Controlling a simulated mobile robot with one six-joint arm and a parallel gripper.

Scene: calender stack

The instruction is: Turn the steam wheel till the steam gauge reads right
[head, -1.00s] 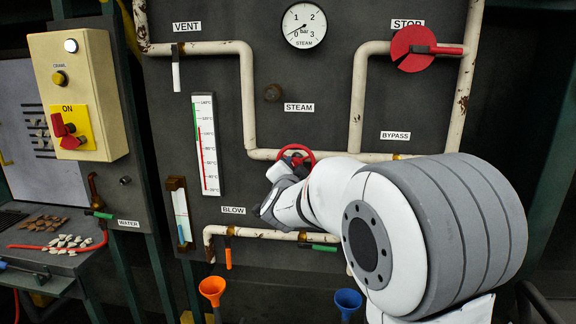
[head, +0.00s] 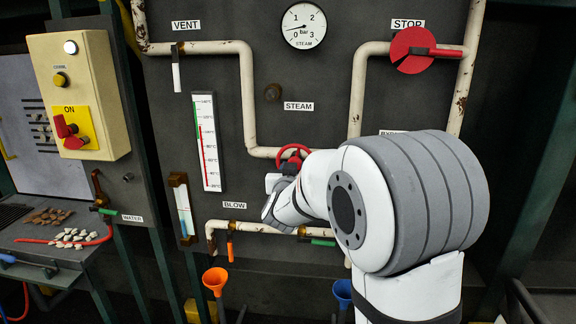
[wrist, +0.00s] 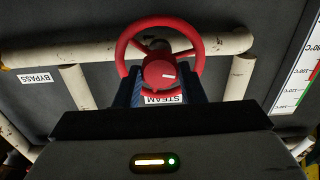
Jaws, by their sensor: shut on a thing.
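The red steam wheel (head: 293,156) sits on the pale pipe in the middle of the dark panel, partly hidden behind my arm. In the wrist view the wheel (wrist: 160,55) shows face on, with a white mark on its red hub. My gripper (wrist: 157,88) is shut on the wheel, its dark fingers on either side of the lower part. The steam gauge (head: 304,26) is a white round dial at the top, marked in bar. Its thin needle points to the lower left, near the low end of the scale.
A red STOP disc (head: 412,50) and pale pipes (head: 357,90) are at the upper right. A thermometer (head: 207,142) is left of the wheel. An orange funnel (head: 215,280) and a blue funnel (head: 343,292) stand below. A cream switch box (head: 78,95) is at the left.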

